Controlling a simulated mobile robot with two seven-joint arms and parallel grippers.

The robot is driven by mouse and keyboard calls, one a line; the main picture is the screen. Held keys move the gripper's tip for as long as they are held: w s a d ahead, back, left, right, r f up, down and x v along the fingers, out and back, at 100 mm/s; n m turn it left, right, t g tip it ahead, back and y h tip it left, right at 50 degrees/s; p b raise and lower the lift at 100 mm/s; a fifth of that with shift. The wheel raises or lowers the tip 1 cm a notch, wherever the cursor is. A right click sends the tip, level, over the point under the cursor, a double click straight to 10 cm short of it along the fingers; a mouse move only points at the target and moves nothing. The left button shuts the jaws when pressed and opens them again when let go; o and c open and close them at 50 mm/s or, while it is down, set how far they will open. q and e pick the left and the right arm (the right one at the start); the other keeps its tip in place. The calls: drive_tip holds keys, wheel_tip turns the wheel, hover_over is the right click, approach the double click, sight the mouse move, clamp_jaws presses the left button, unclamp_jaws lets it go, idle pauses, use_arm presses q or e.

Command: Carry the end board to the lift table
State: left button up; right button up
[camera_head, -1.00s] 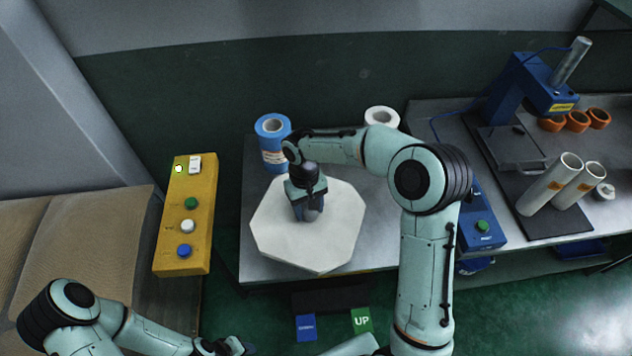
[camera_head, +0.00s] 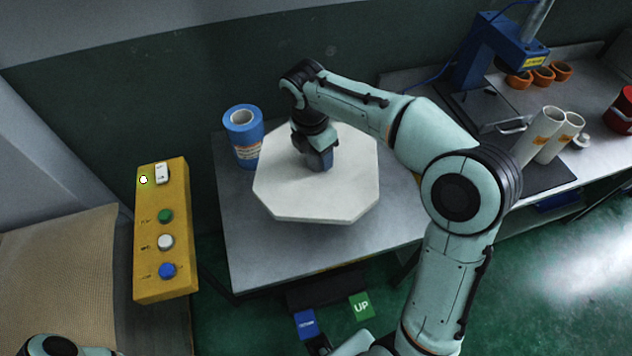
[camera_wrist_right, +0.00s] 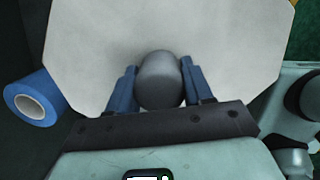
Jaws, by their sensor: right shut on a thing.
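The end board is a white, eight-sided slab (camera_head: 282,205) with a grey knob (camera_wrist_right: 160,80) on top. My right gripper (camera_head: 320,158) is shut on this knob from above, and the wrist view shows its blue fingers (camera_wrist_right: 160,92) on both sides of it. My right arm hides part of the table. My left gripper is not visible; only a bit of my left arm shows at the bottom left.
A blue film roll (camera_head: 245,145) stands close left of the board. A yellow button box (camera_head: 150,275) is further left. Blue (camera_head: 306,323) and green UP (camera_head: 361,306) pedals lie below the table. A bench at right holds a blue press (camera_head: 485,50) and white tubes (camera_head: 537,140).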

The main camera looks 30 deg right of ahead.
sight(325, 174)
drive_tip(key=d+r+n, duration=0.1)
drive_tip(key=n, duration=0.1)
drive_tip(key=s+d+r+n, duration=0.1)
drive_tip(key=n, duration=0.1)
drive_tip(key=shift+s+r+t+b, duration=0.15)
drive_tip(key=shift+s+t+b, duration=0.05)
drive_tip(key=shift+t+b, duration=0.15)
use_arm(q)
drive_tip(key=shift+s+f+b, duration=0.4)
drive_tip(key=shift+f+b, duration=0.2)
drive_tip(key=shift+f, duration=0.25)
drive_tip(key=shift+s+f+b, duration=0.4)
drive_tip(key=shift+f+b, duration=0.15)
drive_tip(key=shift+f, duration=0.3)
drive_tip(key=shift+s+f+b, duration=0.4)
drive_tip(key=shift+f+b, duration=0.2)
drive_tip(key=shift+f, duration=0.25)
use_arm(e)
drive_tip(key=shift+f, duration=9.9)
drive_tip(key=shift+f, duration=0.15)
drive_tip(key=o, duration=1.3)
drive_tip(key=shift+c, duration=0.2)
